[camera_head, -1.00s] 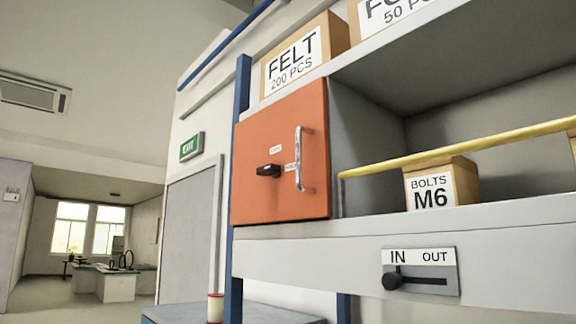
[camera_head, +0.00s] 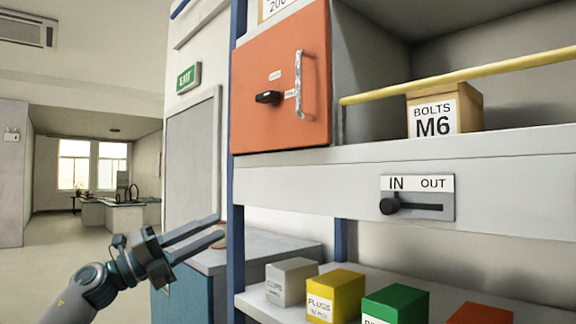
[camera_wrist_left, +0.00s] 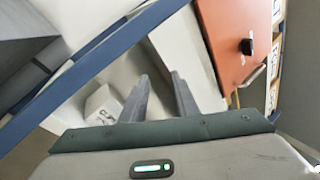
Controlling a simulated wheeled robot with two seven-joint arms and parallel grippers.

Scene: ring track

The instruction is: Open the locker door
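The orange locker door (camera_head: 282,55) is shut, at upper centre in the head view. It has a silver vertical handle (camera_head: 300,85) on its right and a black latch knob (camera_head: 268,97) left of the handle. The door (camera_wrist_left: 220,40) also shows at the upper right of the left wrist view, with the black knob (camera_wrist_left: 247,46) and handle (camera_wrist_left: 252,75). My left gripper (camera_head: 217,229) is open and empty, below and left of the door, apart from it. My right gripper is not in view.
A blue post (camera_head: 236,195) stands beside my left gripper. A yellow bar (camera_head: 460,62) crosses the shelf before the BOLTS box (camera_head: 443,108). Below is an IN/OUT slider (camera_head: 417,205) with its knob at IN. Small boxes, including a yellow one (camera_head: 336,293), stand lower. A cabinet (camera_head: 255,243) is behind.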

